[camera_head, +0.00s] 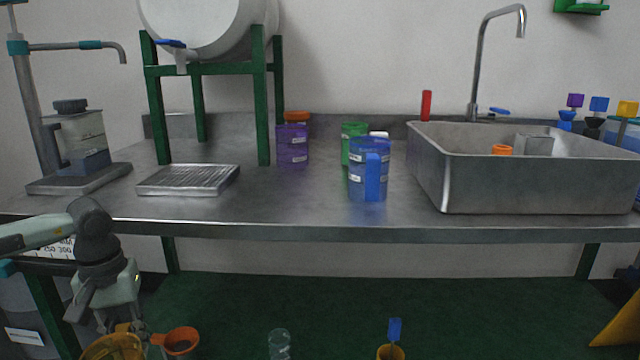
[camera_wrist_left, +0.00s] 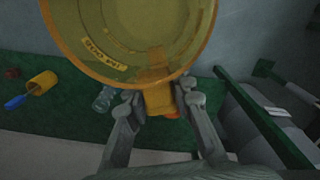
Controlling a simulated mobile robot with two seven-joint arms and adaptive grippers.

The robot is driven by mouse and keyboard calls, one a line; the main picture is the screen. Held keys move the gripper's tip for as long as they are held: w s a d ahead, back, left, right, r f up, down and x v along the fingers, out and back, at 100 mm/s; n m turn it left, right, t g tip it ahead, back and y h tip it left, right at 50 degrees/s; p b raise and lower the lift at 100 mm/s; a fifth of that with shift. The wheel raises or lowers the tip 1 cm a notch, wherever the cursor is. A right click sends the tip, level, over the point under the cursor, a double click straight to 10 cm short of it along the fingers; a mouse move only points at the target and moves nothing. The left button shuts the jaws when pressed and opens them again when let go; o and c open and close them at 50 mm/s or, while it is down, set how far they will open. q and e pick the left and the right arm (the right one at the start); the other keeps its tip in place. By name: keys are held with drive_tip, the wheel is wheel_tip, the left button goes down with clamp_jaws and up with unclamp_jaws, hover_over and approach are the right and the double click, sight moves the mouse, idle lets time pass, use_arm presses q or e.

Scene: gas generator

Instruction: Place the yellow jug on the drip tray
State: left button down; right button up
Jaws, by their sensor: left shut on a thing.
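The yellow jug (camera_head: 112,348) is at the bottom left of the head view, cut off by the frame edge. It lies below the bench's front edge. My left gripper (camera_head: 128,324) is just above it. In the left wrist view the translucent yellow jug (camera_wrist_left: 138,38) fills the top, and my left gripper (camera_wrist_left: 160,100) is shut on its handle. The drip tray (camera_head: 188,181), a ribbed metal tray, sits empty on the bench in front of the green stand, up and right of the gripper. My right gripper is not in view.
A green stand (camera_head: 262,110) holds a white barrel (camera_head: 210,22) with a blue tap above the tray. Purple (camera_head: 292,145), green (camera_head: 349,155) and blue (camera_head: 366,165) jugs and a sink (camera_head: 540,185) stand to the right. An orange funnel (camera_head: 181,341) shows near the gripper.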

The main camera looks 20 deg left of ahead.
use_arm(q)
drive_tip(key=w+d+r+m, duration=0.1)
drive_tip(key=w+d+m, duration=0.3)
drive_tip(key=d, duration=0.9)
drive_tip(key=w+d+r+m, duration=0.1)
drive_tip(key=w+d+m, duration=0.25)
drive_tip(key=d, duration=0.95)
wheel_tip(320, 180, up, 8)
drive_tip(key=p, duration=0.9)
drive_tip(key=shift+w+a+r, duration=0.15)
drive_tip(key=shift+a+r, duration=0.05)
drive_tip(key=shift+a, duration=0.1)
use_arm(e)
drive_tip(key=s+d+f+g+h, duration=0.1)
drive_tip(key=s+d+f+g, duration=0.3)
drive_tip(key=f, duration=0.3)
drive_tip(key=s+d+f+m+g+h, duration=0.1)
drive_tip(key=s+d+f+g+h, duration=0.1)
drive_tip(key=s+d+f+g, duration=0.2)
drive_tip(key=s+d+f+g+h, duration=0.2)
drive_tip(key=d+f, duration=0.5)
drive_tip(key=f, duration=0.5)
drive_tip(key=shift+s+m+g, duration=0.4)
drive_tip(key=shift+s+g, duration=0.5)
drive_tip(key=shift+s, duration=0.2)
use_arm(q)
drive_tip(key=shift+n, duration=0.25)
